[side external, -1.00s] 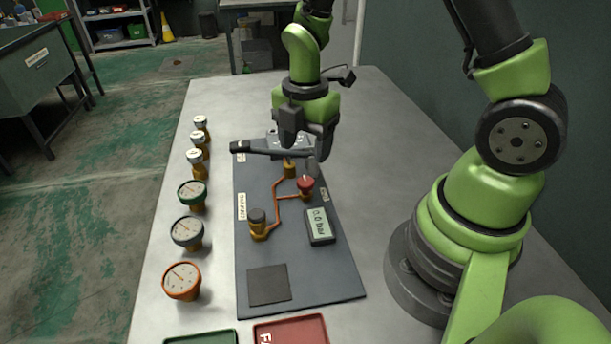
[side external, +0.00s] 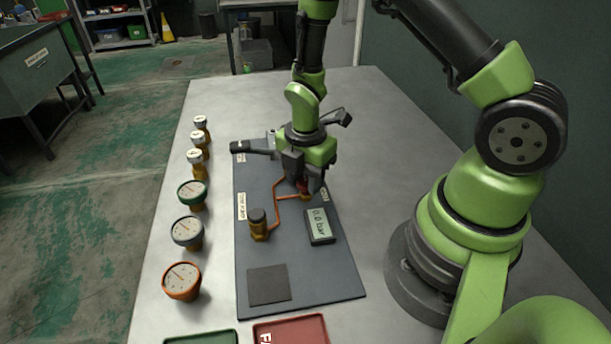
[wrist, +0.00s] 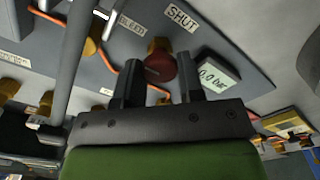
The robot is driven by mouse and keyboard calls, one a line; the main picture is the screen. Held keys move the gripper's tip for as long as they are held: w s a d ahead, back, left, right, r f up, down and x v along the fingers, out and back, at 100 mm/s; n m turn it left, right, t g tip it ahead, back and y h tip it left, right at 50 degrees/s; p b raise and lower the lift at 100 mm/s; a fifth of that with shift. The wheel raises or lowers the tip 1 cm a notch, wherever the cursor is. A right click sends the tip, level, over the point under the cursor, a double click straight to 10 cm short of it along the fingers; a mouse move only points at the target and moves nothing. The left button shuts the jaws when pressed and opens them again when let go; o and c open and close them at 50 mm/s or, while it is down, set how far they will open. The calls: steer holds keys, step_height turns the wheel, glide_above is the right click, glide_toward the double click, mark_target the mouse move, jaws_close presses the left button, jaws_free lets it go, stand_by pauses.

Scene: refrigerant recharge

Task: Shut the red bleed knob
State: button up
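The red bleed knob (wrist: 160,67) sits on its brass fitting on the grey panel (wrist: 232,45). In the wrist view it lies just beyond and between the two dark fingers of my gripper (wrist: 158,82). The fingers are apart, with visible space between them. In the side view my gripper (side external: 304,184) points down over the knob and hides most of it. I cannot tell whether a finger touches it. A SHUT label (wrist: 181,17) and a BLEED label (wrist: 131,25) are on the panel near the knob.
A pressure display (side external: 320,225) reading 0.0 bar stands close beside the knob. A black-capped valve (side external: 258,222) is on the orange pipe, and a black lever (side external: 250,147) is behind. Several gauges (side external: 188,231) line the left. A red tray (side external: 290,331) is in front.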

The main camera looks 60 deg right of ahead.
steer(key=shift+c, duration=1.4)
steer(key=m, duration=0.3)
steer(key=shift+m, duration=0.4)
steer(key=m, duration=0.4)
steer(key=shift+m, duration=0.3)
steer(key=m, duration=0.4)
steer(key=shift+m, duration=2.8)
steer(key=o, duration=0.9)
